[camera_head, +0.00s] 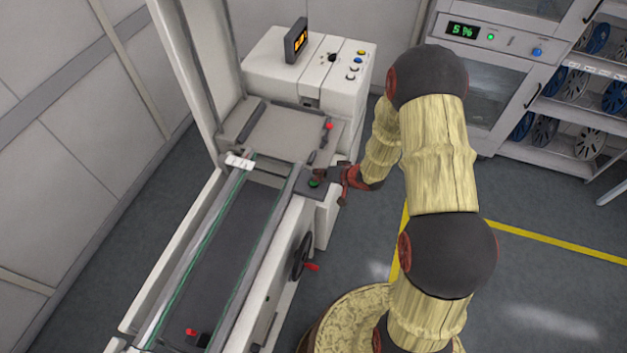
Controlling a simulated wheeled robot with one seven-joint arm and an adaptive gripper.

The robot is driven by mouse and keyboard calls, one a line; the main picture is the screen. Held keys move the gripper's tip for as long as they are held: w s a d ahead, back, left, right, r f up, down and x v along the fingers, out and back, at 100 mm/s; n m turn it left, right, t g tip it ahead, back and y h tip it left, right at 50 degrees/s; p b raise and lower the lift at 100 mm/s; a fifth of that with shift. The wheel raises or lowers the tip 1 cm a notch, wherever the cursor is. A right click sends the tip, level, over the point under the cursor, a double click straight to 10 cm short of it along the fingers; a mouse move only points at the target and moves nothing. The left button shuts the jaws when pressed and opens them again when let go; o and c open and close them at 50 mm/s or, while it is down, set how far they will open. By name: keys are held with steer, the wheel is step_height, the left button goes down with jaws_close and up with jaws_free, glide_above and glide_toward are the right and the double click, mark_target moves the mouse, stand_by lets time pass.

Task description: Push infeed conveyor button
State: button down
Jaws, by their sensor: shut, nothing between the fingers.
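The infeed conveyor (222,255) is a long white-framed track with a dark belt and green edge strips, running from the lower left toward the machine. A small dark control panel (325,187) sits on its right side near the far end. A green button (313,183) shows on this panel. I cannot tell whether the fingertips touch a button.
A white machine (285,72) with a small orange display (297,40) and several buttons stands behind the conveyor. A handwheel (301,257) juts from the conveyor's right side. A cabinet (490,75) and a reel shelf (575,100) stand at the upper right. Floor at right is clear.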

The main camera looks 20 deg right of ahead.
steer(key=shift+r, duration=0.1)
step_height(320, 180, up, 6)
steer(key=p, duration=0.6)
stand_by(0.7)
